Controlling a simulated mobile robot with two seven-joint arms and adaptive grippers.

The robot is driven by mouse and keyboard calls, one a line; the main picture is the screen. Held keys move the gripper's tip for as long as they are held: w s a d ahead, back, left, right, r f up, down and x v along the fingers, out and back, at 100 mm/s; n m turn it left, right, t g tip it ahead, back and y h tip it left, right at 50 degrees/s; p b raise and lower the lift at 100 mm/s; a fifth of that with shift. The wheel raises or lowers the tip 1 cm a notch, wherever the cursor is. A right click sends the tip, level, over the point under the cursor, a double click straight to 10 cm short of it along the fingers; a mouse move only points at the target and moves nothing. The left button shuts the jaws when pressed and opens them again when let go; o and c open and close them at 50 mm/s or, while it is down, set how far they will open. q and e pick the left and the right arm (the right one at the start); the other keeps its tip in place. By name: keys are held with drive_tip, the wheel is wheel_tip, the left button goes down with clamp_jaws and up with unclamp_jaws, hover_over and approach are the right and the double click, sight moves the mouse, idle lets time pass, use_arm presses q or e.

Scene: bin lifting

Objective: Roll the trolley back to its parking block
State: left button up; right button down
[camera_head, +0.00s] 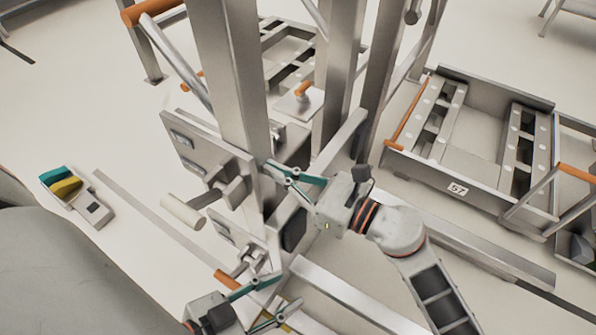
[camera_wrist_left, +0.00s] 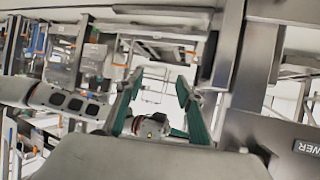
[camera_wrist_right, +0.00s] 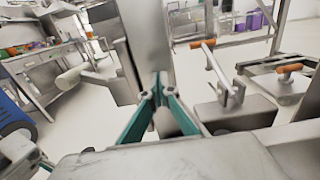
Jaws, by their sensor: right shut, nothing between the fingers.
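A low grey trolley-like frame (camera_head: 480,170) with a "57" label and orange handle bars stands at the right in the head view. A similar slotted frame (camera_head: 285,55) stands behind the steel posts. I cannot tell which is the task's trolley, and I cannot make out a parking block for certain. My right gripper (camera_head: 272,172) is shut and empty close to the steel lift column; its fingertips meet in the right wrist view (camera_wrist_right: 158,88). My left gripper (camera_head: 264,304) is low at the bottom, beside an orange-tipped lever (camera_head: 226,280). Its fingers are apart with nothing between them in the left wrist view (camera_wrist_left: 160,82).
The steel column (camera_head: 232,80) and its crank with a pale grip (camera_head: 184,212) stand in the middle. A pedal unit (camera_head: 68,188) with teal and yellow pedals lies on the floor at left. Steel rails run along the floor at lower right. Open floor shows at upper left.

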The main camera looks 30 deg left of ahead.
use_arm(q)
drive_tip(key=shift+w+d+r, duration=0.1)
drive_tip(key=shift+w+r, duration=0.1)
drive_tip(key=shift+r, duration=0.1)
use_arm(e)
drive_tip(key=shift+a, duration=1.6)
